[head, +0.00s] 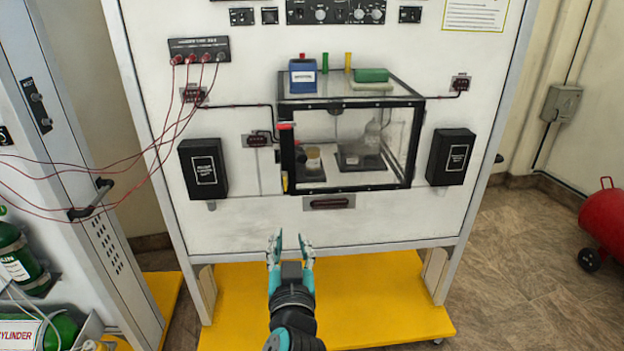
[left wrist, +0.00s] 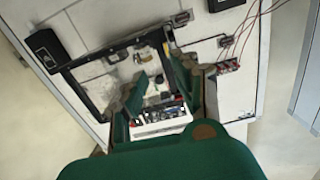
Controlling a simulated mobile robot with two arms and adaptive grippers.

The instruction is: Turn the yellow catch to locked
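The small yellow catch (head: 285,181) is upright at the lower left edge of the clear box's (head: 410,145) black front frame, below a red piece (head: 285,126). It also shows as a small yellow mark in the left wrist view (left wrist: 166,48), where the panel appears upside down. My left gripper (head: 289,241) is in front of the panel's lower part and shows below the catch, apart from it. Its fingers are spread with nothing between them; they also show in the left wrist view (left wrist: 160,72). My right gripper is not in view.
Black boxes flank the clear box on the left (head: 203,168) and right (head: 451,157). Red wires (head: 160,150) hang at the left from a black socket block (head: 199,48). A yellow base (head: 385,290) lies under the panel. A red tank (head: 605,222) stands at the right.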

